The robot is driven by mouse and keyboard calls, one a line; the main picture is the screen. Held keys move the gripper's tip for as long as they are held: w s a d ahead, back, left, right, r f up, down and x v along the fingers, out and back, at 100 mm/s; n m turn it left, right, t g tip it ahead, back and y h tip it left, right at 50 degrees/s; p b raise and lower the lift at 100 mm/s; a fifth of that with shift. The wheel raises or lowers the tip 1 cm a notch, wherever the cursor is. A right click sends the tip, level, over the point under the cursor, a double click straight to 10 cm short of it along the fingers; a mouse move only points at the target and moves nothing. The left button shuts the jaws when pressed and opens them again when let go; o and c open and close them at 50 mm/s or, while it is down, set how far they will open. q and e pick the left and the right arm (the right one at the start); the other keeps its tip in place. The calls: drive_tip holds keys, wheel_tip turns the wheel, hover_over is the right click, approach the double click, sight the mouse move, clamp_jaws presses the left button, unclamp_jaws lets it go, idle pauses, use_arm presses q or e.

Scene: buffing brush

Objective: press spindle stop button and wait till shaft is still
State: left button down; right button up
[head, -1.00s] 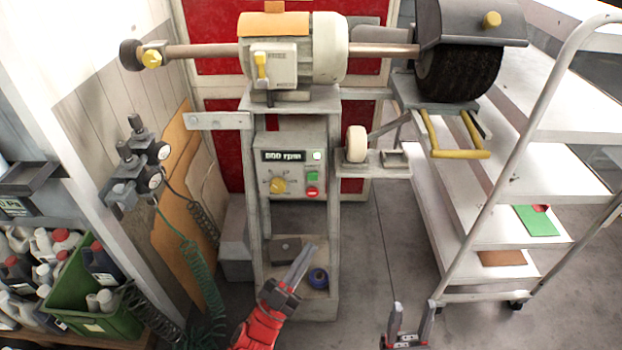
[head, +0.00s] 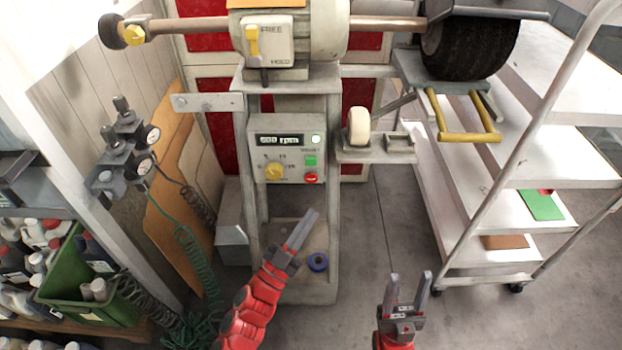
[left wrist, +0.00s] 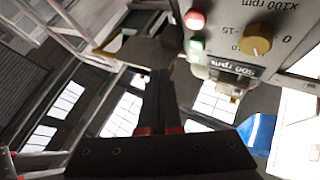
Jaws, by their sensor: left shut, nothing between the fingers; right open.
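The control box (head: 287,150) stands below the motor, with a lit rpm display (head: 279,140), a green button (head: 310,160) and a red button (head: 311,177) under it. The red button (left wrist: 195,20) also shows near the top of the left wrist view. My left gripper (head: 312,215) is shut and empty, below the box and apart from the red button. My right gripper (head: 408,280) is open and empty, low at right.
A black brush wheel (head: 465,48) sits at the shaft's right end above a yellow handle (head: 468,136). A white shelf cart (head: 470,215) stands at right. Gauges with coiled hoses (head: 188,255) and a green crate (head: 95,312) are at left.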

use_arm(q)
drive_tip(key=b, duration=0.1)
approach(316, 177)
drive_tip(key=w+d+r, duration=0.2)
drive_tip(key=d+r, duration=0.1)
drive_tip(key=shift+w+d+r, duration=0.1)
drive_tip(key=shift+w+d, duration=0.15)
drive_tip(key=shift+w, duration=0.1)
idle(1.6)
drive_tip(key=shift+w, duration=0.4)
drive_tip(key=shift+w, duration=0.4)
idle(0.5)
idle(0.4)
drive_tip(key=shift+s, duration=0.8)
